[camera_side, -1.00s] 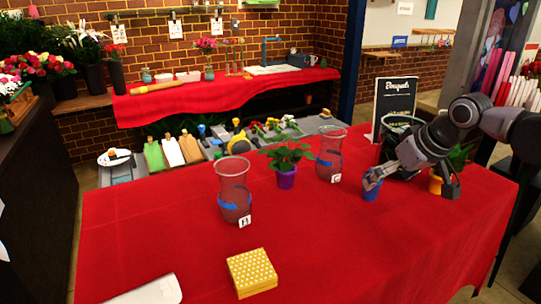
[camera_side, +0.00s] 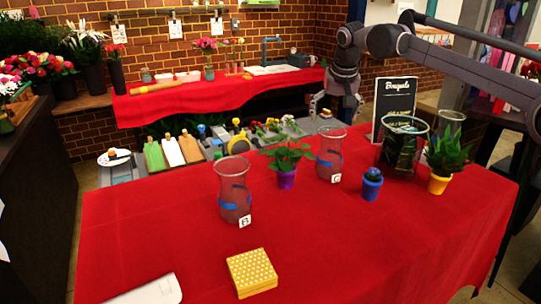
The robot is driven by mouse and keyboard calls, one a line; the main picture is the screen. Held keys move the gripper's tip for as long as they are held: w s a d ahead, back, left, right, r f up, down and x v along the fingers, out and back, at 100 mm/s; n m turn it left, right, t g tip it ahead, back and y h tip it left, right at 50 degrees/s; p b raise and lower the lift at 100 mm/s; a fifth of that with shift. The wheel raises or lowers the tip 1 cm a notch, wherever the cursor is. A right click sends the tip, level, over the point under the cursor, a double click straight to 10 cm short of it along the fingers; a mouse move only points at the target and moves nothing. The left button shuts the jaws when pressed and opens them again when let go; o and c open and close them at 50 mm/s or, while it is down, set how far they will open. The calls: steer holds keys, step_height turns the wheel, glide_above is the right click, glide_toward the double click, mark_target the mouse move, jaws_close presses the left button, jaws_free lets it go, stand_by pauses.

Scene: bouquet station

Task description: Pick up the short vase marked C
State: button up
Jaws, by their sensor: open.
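The clear glass vase with a blue band (camera_side: 330,160) stands upright on the red-covered table, with a white tag that looks like a C at its base. A similar vase (camera_side: 233,190) stands nearer the camera on the left; its tag seems to read B. My gripper (camera_side: 322,108) is open and empty, pointing down. In the picture it is just above the C vase's rim, apart from it. Its distance behind or over the vase is hard to judge, and part of the gripper is hidden by its own links.
A yellow box (camera_side: 252,272) lies in front. The front right cloth is clear.

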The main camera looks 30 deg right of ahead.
mark_target(331, 128)
steer(key=x, duration=0.5)
steer(key=shift+w+d+f, duration=0.15)
steer(key=shift+f, duration=0.1)
steer(key=shift+d+x, duration=0.15)
steer(key=shift+x, duration=1.15)
steer(key=shift+d+x, duration=0.2)
steer(key=shift+x, duration=1.1)
steer(key=shift+r, duration=0.1)
steer(key=c, duration=1.9)
